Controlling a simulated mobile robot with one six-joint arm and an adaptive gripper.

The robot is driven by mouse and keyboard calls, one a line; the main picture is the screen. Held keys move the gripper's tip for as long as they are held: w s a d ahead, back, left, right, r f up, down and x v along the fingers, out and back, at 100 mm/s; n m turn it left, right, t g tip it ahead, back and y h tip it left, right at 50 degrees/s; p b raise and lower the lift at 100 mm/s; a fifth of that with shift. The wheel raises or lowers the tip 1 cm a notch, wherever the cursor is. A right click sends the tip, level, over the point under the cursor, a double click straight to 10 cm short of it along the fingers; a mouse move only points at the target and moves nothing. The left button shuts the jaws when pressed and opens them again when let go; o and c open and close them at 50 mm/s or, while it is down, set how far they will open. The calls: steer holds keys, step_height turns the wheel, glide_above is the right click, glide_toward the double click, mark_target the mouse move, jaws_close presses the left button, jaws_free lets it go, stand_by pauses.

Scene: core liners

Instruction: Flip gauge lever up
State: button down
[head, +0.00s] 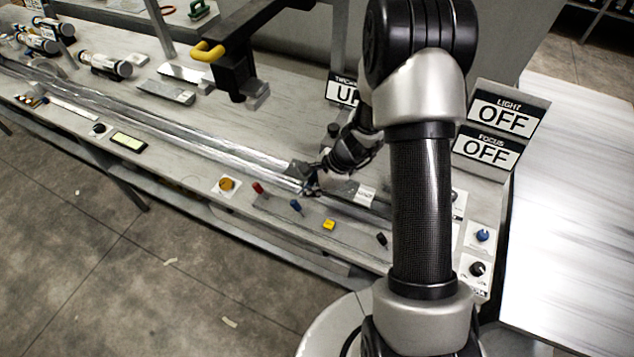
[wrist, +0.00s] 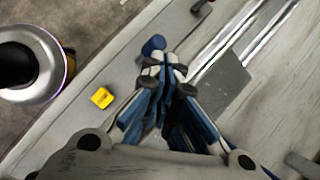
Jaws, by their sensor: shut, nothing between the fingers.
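A blue lever (head: 296,207) stands on the front strip of the bench, between a red lever (head: 258,188) and a yellow block-like button (head: 329,225). No readable label tells me which one is the gauge lever. My gripper (head: 309,188) is low over the bench, just behind and right of the blue lever. In the wrist view my gripper (wrist: 164,68) is shut and empty, and its fingertips are right by the blue lever's knob (wrist: 153,45). I cannot tell whether they touch. The yellow button (wrist: 102,97) is to the left.
Metal rails (head: 200,125) run along the bench behind the levers. Signs reading OFF (head: 492,120) stand at the right, above a blue knob (head: 483,236). A partly hidden sign (head: 341,90) stands behind my arm. A yellow-handled black fixture (head: 232,75) rises at the back.

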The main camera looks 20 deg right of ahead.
steer(key=v, duration=1.1)
steer(key=shift+r, duration=0.15)
steer(key=shift+d, duration=0.1)
steer(key=s+a+r+n+h, duration=0.1)
steer(key=s+a+r+n, duration=0.3)
steer(key=r, duration=0.3)
steer(key=s+a+r+n+h, duration=0.1)
steer(key=s+a+r+n, duration=0.1)
steer(key=s+r+n, duration=0.3)
steer(key=s+r+n+t+h, duration=0.2)
steer(key=s+r+n, duration=0.5)
steer(key=s+n, duration=0.4)
steer(key=shift+s+a+r+h+b, duration=0.3)
steer(key=shift+s+h+b, duration=0.1)
steer(key=shift+s, duration=0.4)
